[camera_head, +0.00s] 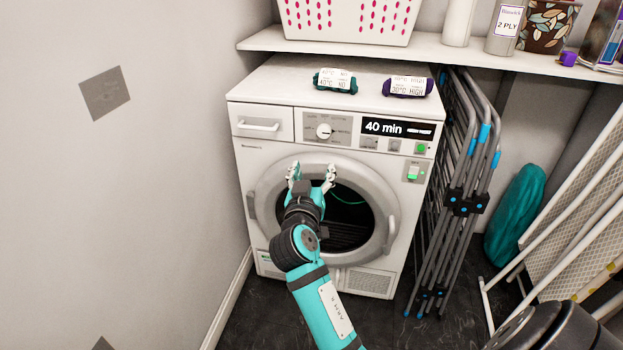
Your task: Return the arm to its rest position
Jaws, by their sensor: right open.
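My right gripper (312,172) is open, with its two pale fingertips apart and nothing seen between them. It shows in front of the upper part of the dryer's round door (372,178). I cannot tell whether it touches the door. My teal and black right arm reaches up to it from the bottom of the view and hides part of the door's dark middle. The white dryer (268,150) has a display (385,127) reading 40 min. My left gripper is not in view.
Two labelled packs, green (335,81) and purple (408,87), lie on the dryer. A shelf (375,48) above holds a basket (345,20) and containers. A folded drying rack (465,170) stands close right. A wall (120,200) bounds the left.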

